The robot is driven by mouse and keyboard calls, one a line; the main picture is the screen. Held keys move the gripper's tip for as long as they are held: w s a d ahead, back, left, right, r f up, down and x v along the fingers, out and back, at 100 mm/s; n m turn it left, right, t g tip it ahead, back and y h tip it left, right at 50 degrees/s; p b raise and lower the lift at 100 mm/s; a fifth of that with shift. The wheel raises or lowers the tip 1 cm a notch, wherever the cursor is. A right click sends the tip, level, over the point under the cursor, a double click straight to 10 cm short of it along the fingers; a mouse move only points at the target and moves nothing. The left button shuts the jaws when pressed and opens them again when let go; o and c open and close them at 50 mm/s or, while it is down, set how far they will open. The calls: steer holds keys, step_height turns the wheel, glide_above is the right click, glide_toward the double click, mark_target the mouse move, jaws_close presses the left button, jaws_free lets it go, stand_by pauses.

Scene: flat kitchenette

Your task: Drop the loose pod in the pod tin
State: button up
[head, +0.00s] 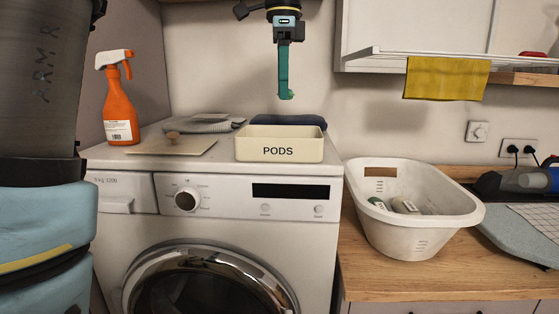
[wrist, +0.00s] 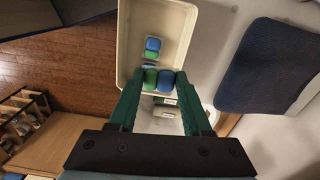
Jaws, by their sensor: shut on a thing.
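The pod tin (head: 240,147) is an open cream box marked PODS on top of the washing machine. It also shows in the wrist view (wrist: 128,38), with a blue and green pod (wrist: 153,47) inside. My gripper (head: 285,95) hangs fingers down, well above the tin in the head view. In the wrist view my gripper (wrist: 158,82) is shut on the loose pod (wrist: 166,80), which is green and blue. The held pod appears against the tin's lower end there. In the head view the fingers mostly hide it.
A flat lid (head: 165,146) with a knob lies left of the tin. An orange spray bottle (head: 118,115) stands farther left. Folded dark blue cloth (head: 288,121) lies behind the tin. A white laundry basket (head: 410,228) with bottles stands right. A wall rack (head: 440,58) holds a yellow cloth (head: 446,79).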

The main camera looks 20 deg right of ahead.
steer(key=shift+f+b, duration=0.35)
steer(key=shift+f, duration=0.35)
steer(key=o, duration=0.9)
steer(key=shift+r, duration=0.1)
step_height(320, 180, up, 11)
steer(key=p, duration=0.1)
